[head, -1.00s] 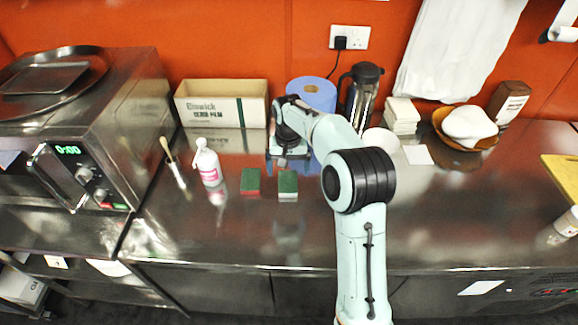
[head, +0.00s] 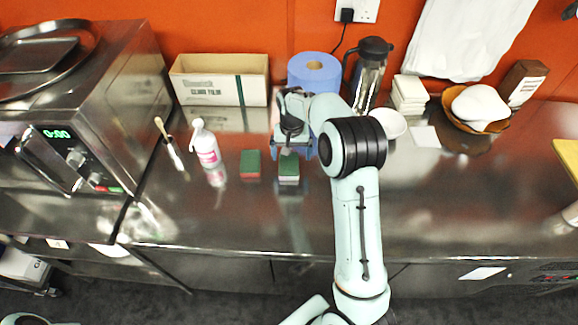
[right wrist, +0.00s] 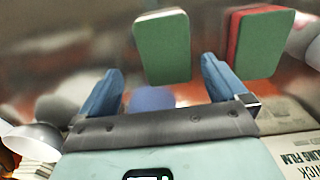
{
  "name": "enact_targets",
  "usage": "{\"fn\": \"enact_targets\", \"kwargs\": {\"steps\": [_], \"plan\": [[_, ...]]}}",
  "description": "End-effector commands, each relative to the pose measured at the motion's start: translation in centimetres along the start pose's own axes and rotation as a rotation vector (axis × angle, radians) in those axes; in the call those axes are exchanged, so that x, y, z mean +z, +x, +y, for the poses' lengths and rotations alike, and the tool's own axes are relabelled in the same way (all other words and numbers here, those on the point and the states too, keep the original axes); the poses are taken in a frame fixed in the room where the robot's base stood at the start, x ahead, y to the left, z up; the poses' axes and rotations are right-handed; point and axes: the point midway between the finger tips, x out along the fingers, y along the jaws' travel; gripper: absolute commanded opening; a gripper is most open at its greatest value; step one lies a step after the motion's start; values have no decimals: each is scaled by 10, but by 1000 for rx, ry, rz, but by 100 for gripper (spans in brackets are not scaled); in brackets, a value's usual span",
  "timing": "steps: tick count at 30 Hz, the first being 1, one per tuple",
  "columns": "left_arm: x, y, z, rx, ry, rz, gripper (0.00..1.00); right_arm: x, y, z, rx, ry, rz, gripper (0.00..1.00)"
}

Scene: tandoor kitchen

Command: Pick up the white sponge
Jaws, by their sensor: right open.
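The white sponge (head: 289,172) has a green top and a white lower layer, and lies on the steel counter in the head view. A similar sponge with a red lower layer (head: 250,170) lies just left of it. My right gripper (head: 291,151) is open and empty, right by the far edge of the white sponge. In the right wrist view the white sponge (right wrist: 162,47) shows beyond and between the open fingers (right wrist: 163,68), with the red sponge (right wrist: 255,42) to its right. I cannot tell whether a finger touches the white sponge. My left gripper is not in view.
Behind are a cardboard box (head: 215,88), a blue roll (head: 313,72) and a jug (head: 369,75). A bowl (head: 390,122) is right of my arm. The counter front is clear.

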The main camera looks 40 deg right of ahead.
Motion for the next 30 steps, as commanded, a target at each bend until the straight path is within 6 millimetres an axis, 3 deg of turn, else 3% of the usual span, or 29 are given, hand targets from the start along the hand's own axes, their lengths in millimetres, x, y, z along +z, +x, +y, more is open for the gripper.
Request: {"fn": "enact_targets", "kwargs": {"steps": [9, 18, 19, 24, 30], "plan": [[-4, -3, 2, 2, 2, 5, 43, 3, 43, -7, 1, 0, -3, 99], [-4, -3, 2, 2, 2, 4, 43, 2, 50, -8, -1, 0, 0, 99], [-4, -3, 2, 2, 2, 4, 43, 2, 50, -8, -1, 0, 0, 96], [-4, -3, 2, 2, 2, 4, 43, 2, 49, -7, 0, 0, 0, 44], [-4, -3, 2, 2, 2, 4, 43, 2, 49, -7, 0, 0, 0, 43]]}}
